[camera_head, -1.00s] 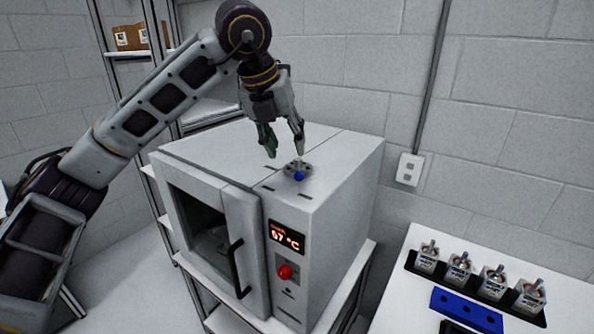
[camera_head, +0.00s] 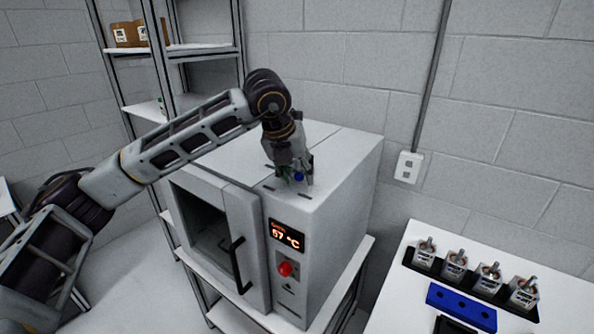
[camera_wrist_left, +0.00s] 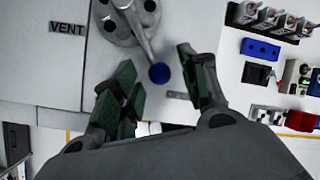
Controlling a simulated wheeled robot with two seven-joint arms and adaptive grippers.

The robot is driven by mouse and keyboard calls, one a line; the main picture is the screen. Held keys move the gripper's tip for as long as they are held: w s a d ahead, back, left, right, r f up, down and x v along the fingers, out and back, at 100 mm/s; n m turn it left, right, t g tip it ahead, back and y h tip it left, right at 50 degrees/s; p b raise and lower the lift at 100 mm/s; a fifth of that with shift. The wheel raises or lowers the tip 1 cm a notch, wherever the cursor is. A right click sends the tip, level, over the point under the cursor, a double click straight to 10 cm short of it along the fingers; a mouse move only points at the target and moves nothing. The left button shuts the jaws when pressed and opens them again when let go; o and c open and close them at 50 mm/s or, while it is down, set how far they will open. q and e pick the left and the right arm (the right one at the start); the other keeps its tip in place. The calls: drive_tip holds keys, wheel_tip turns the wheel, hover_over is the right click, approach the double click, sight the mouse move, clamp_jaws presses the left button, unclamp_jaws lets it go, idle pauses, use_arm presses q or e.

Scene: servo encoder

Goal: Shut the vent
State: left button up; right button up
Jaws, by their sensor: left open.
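The vent is a round grey disc with holes (camera_wrist_left: 122,18) and a lever that ends in a blue ball (camera_wrist_left: 159,73), on top of the white oven (camera_head: 340,160). In the head view the blue ball (camera_head: 299,177) shows beside my fingers, while the disc is mostly hidden. My left gripper (camera_head: 294,178) points down at the vent, low over the oven top. In the wrist view my left gripper (camera_wrist_left: 160,90) is open, with the blue ball between its green-padded fingers and no clear contact. A "VENT" label (camera_wrist_left: 67,28) is readable; another label is partly hidden. My right gripper is out of view.
The oven front has a door with a black handle (camera_head: 237,265), a red button (camera_head: 285,269) and a 67 °C display (camera_head: 287,236). At the right, a white table holds several small metal units (camera_head: 456,264) and a blue block (camera_head: 461,307). Shelves (camera_head: 207,52) stand behind.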

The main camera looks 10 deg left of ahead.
use_arm(q)
drive_tip(key=shift+c, duration=0.2)
clamp_jaws()
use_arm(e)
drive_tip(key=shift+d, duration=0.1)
